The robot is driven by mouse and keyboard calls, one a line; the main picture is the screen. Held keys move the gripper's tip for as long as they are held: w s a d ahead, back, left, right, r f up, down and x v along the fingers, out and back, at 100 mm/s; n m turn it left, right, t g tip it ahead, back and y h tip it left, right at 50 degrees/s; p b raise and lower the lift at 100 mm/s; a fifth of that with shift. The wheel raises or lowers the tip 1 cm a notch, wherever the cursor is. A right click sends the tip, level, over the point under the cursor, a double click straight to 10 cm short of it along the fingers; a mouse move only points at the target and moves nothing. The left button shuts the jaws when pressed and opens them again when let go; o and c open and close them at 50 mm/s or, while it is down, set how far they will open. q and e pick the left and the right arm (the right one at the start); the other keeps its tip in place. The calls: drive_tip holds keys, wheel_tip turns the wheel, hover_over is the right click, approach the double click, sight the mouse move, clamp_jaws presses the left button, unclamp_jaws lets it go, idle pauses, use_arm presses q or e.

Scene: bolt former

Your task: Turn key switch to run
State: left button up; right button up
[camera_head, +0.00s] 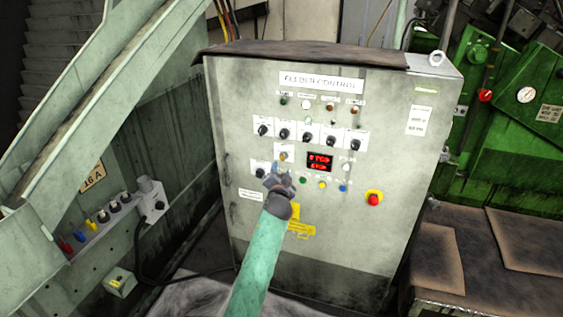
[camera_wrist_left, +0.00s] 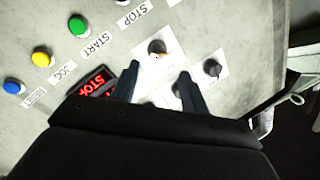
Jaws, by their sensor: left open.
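The key switch (camera_head: 283,156) is a small round switch with a yellowish mark on a white plate, on the front of the grey feeder control cabinet (camera_head: 235,110). In the left wrist view the key switch (camera_wrist_left: 157,47) lies just beyond and between the fingertips. My left gripper (camera_head: 277,173) is in front of the panel, just below the switch in the head view. The left gripper (camera_wrist_left: 157,80) is open, with nothing between its fingers. I cannot read which position the switch points to. My right gripper is not in view.
A black selector knob (camera_wrist_left: 212,70) is close to one finger. Green (camera_wrist_left: 77,25), yellow (camera_wrist_left: 42,58) and blue (camera_wrist_left: 13,86) buttons run beside a red lit display (camera_head: 320,161). A red emergency stop (camera_head: 374,199) sits to the right. A green railing (camera_head: 75,130) stands left.

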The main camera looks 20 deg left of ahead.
sight(282, 160)
use_arm(q)
drive_tip(key=p+x, duration=0.2)
drive_tip(key=x, duration=0.4)
drive_tip(key=shift+w, duration=0.25)
drive_tip(key=shift+w+a, duration=0.15)
drive_tip(key=shift+w, duration=0.25)
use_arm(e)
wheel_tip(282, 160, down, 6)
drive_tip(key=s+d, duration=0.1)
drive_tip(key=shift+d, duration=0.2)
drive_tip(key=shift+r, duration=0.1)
use_arm(q)
drive_tip(key=shift+f, duration=0.1)
drive_tip(key=c, duration=1)
